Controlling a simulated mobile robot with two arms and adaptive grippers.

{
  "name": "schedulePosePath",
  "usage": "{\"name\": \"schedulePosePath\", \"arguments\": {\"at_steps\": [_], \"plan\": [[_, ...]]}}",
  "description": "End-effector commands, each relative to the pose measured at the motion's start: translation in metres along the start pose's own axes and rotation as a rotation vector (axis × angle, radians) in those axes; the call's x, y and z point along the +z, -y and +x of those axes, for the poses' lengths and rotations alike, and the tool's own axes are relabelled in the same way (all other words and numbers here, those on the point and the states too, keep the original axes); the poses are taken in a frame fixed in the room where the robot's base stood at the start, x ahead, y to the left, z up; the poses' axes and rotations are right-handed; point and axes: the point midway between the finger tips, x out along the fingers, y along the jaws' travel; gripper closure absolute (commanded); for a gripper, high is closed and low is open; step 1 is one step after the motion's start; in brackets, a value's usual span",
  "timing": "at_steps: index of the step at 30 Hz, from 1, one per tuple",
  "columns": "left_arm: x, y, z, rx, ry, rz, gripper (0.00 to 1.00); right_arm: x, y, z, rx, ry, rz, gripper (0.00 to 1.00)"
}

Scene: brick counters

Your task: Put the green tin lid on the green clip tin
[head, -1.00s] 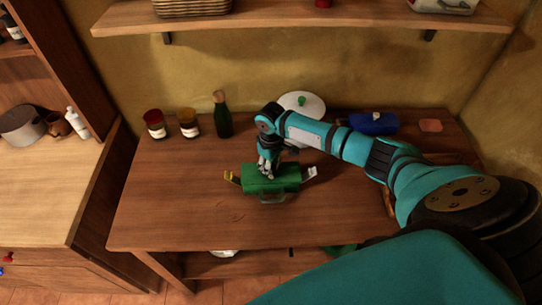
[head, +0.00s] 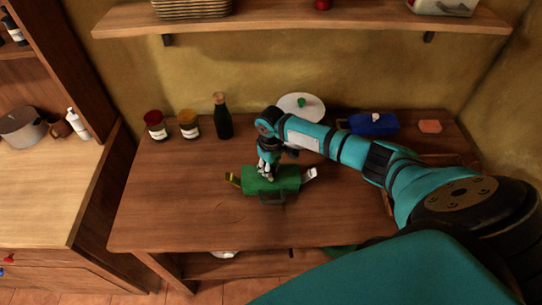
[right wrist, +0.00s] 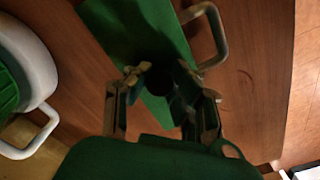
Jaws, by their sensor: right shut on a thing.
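The green clip tin (head: 290,190) stands on the wooden table, with a yellowish clip spread out at its left end and a pale clip at its right end. A handle sticks out at its front. The green tin lid (head: 285,175) lies over the tin's top; I cannot tell whether it is fully seated. My right gripper (head: 266,176) points down, shut on the lid near its middle. In the right wrist view the fingertips (right wrist: 162,78) close around a dark knob-like part, with the green lid (right wrist: 142,30) beyond. My left gripper is out of view.
Two jars (head: 156,126) and a dark bottle (head: 222,116) stand at the back left. A white lid with a green knob (head: 300,103) is behind my arm. A blue container (head: 374,124) and a pinkish block (head: 430,126) are back right. The table's front left is clear.

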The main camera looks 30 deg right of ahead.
Motion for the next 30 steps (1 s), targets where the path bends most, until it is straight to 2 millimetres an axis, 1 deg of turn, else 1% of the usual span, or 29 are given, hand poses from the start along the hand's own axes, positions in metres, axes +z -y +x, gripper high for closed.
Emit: {"name": "schedulePosePath", "arguments": {"at_steps": [8,9,15,20,21,26,30], "plan": [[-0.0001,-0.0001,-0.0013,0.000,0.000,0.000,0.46,-0.0002,0.0002,0.0005,0.000,0.000,0.000,1.00],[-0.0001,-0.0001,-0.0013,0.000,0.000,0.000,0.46,-0.0002,0.0002,0.0005,0.000,0.000,0.000,0.76],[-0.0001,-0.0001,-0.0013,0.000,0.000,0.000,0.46,-0.0001,0.0001,0.0005,0.000,0.000,0.000,0.52],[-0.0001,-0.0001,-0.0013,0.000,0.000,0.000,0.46,0.0000,0.0000,0.0005,0.000,0.000,-0.001,0.52],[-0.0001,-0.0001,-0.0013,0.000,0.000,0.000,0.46,0.0001,0.0000,0.0007,0.000,0.000,0.000,0.49],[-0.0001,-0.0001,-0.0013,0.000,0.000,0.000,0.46,0.0001,0.0000,0.0007,0.000,0.000,0.000,0.29],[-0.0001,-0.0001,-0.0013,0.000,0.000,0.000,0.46,0.0001,0.0000,0.0006,0.000,0.000,0.000,0.29]]}}
